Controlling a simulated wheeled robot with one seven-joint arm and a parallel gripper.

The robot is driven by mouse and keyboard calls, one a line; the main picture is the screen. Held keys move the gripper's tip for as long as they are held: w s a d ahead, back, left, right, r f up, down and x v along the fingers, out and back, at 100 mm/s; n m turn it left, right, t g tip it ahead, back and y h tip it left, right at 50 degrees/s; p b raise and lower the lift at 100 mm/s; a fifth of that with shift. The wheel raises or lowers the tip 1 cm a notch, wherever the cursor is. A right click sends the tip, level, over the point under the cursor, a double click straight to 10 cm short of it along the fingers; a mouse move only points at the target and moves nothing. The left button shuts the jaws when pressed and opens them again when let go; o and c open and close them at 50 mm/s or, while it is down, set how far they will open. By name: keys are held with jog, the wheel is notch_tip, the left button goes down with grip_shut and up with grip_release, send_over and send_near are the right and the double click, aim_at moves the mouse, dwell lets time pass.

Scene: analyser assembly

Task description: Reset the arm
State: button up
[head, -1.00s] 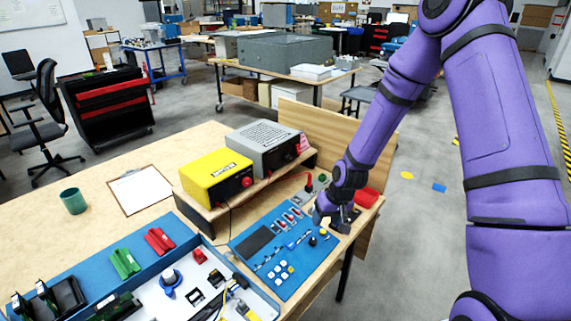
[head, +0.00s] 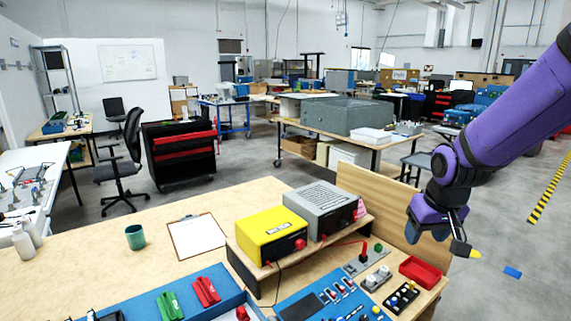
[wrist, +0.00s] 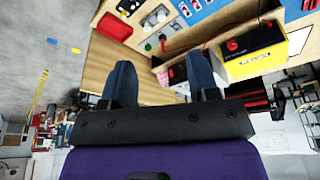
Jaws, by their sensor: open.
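My gripper (head: 437,240) is raised at the right, in front of the wooden back board at the bench's right end. Its two fingers are apart and nothing is between them. In the wrist view my gripper (wrist: 162,76) shows two dark blue fingers spread wide and empty. My purple arm (head: 520,105) reaches in from the upper right. Below and left of the gripper are the blue panel (head: 298,312) and a red tray (head: 420,270), both clear of the fingers.
A yellow box (head: 270,232) and a grey box (head: 322,208) stand on a wooden riser. A clipboard (head: 196,236) and a green cup (head: 135,238) lie left. The wooden board (head: 378,203) edges the bench. Floor to the right is open.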

jog(key=s+r+t, duration=0.1)
jog(key=s+r, duration=0.6)
jog(key=s, duration=0.3)
jog(key=s+d+r+t, duration=0.1)
jog(key=s+r, duration=0.6)
jog(key=s, duration=0.3)
jog(key=shift+s+r+m, duration=0.2)
jog(key=shift+s+m, duration=0.05)
jog(key=shift+m, duration=0.15)
